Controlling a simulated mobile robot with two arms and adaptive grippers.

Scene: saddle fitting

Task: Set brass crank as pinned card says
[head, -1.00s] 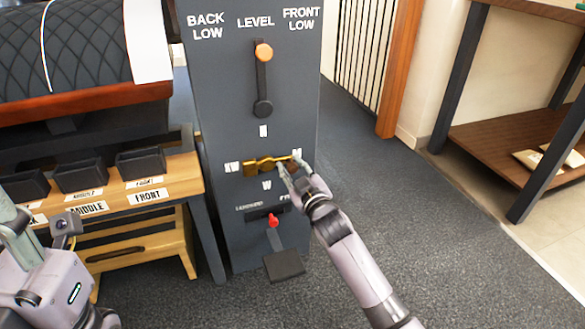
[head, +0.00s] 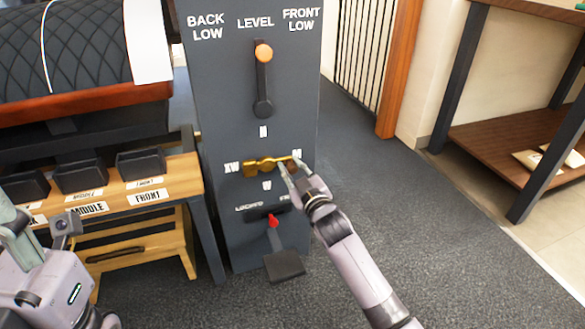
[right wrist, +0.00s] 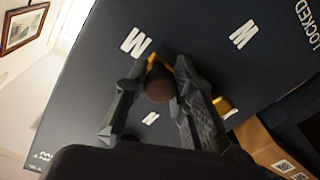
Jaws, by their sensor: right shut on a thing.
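The brass crank (head: 260,167) sits on the front of a dark grey post (head: 220,110) and lies about level, its arm reaching to the right. My right gripper (head: 289,168) is shut on the crank's brown knob at that right end. The right wrist view shows the round knob (right wrist: 160,83) between my two fingers. White letter marks ring the crank above, right, below and left; the left one (head: 231,167) looks like XW. The right mark is partly behind the gripper. No card with readable text shows. My left arm's fingers are out of view.
Above the crank is a slotted lever with an orange knob (head: 263,53). Below it are a red pointer (head: 273,220) and a dark pedal (head: 285,265). A wooden stand with black bins (head: 140,163) is close left. Carpet (head: 400,210) at right is clear.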

